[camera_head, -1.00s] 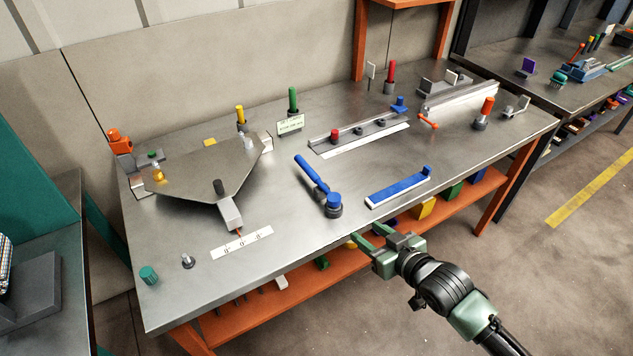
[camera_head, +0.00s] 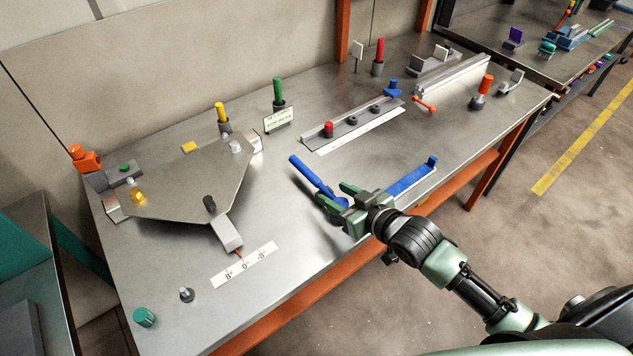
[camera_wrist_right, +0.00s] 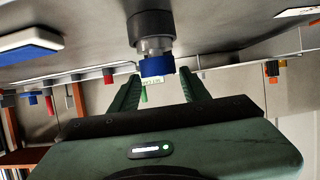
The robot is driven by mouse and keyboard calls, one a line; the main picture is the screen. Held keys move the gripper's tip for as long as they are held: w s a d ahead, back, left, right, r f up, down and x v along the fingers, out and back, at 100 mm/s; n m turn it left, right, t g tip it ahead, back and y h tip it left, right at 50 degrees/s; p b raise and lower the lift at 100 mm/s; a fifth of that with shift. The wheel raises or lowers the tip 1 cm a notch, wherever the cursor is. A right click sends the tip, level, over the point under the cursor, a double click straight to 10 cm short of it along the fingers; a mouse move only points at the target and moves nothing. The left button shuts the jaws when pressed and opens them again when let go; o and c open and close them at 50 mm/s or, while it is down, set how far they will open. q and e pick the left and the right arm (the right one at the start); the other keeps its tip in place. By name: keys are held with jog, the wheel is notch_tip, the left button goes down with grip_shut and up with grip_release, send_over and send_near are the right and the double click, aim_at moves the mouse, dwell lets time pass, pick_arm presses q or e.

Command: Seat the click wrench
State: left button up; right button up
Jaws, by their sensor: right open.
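A blue-handled tool (camera_head: 307,172), likely the click wrench, lies on the metal bench near the middle, its handle pointing to the back left. Its near end is partly hidden by my gripper. My right gripper (camera_head: 335,194) is open beside that near end. In the right wrist view, a dark round base with a blue cap (camera_wrist_right: 156,66) stands just ahead of the open fingers (camera_wrist_right: 159,78); contact cannot be told. My left gripper is not in view.
A grey plate (camera_head: 190,185) with a pointer and a white scale (camera_head: 243,264) is on the left. A rail with knobs (camera_head: 350,128) lies behind. Yellow (camera_head: 221,113), green (camera_head: 279,92) and red (camera_head: 379,52) handles stand along the back.

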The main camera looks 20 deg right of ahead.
aim_at(321, 184)
jog(key=x, duration=0.4)
jog(key=p+x, duration=0.1)
jog(key=x, duration=0.1)
jog(key=shift+w+a+r, duration=0.2)
jog(key=shift+w+a, duration=0.05)
jog(key=shift+w, duration=0.2)
grip_shut()
dwell(1.0)
